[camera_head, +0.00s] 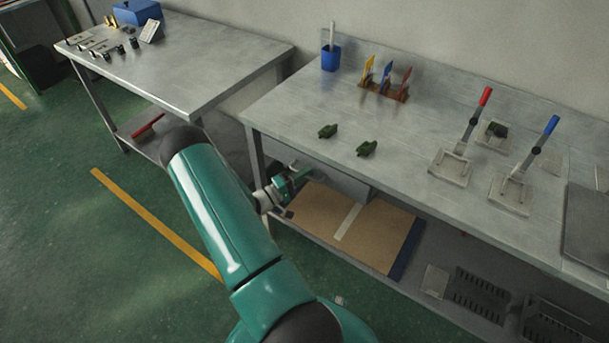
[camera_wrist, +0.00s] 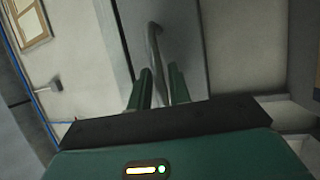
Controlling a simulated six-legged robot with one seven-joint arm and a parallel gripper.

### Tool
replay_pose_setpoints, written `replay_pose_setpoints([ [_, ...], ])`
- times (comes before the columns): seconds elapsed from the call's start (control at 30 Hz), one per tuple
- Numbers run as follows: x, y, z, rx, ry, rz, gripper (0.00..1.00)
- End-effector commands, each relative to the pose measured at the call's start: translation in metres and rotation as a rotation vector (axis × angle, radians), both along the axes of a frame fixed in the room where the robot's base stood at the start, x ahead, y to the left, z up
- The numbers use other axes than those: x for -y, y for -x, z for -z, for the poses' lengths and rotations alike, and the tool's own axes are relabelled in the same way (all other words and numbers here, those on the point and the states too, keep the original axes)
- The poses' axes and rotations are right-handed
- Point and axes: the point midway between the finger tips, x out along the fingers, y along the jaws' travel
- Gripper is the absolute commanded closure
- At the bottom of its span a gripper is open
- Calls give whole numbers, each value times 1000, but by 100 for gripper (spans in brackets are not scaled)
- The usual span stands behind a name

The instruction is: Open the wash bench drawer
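The bench on the right (camera_head: 300,105) has a metal top, and a grey drawer (camera_head: 342,182) sits just under its front edge, partly hidden by my gripper. In the wrist view the grey drawer front (camera_wrist: 190,40) carries a thin, curved metal handle (camera_wrist: 154,42). My gripper (camera_head: 292,182) is low in front of the drawer, below the top's edge. In the wrist view, my gripper's two green fingers (camera_wrist: 160,85) stand on either side of the handle, with a small gap showing. I cannot tell whether either finger touches it. How far the drawer stands out is unclear.
A cardboard sheet (camera_head: 360,235) and dark racks (camera_head: 480,294) lie on the lower shelf. The top carries green pieces (camera_head: 328,131), a blue cup (camera_head: 331,58) and lever clamps (camera_head: 455,160). Another bench (camera_head: 190,65) stands at left. Green floor (camera_head: 70,250) is clear there.

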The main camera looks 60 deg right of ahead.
Motion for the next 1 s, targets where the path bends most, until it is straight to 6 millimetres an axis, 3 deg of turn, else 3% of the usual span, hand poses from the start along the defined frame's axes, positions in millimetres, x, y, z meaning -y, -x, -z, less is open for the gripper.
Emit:
replay_pose_setpoints([
  [0.17, 0, 0, 0, 0, 0, 0, 81],
  [0.27, 0, 0, 0, 0, 0, 0, 98],
  [0.3, 0, 0, 0, 0, 0, 0, 100],
  [0.67, -6, -2, 0, -1, -1, -2, 100],
  [0.87, -29, -6, 0, -2, -2, -4, 100],
  [1.0, -58, -11, 0, -1, -2, -6, 100],
])
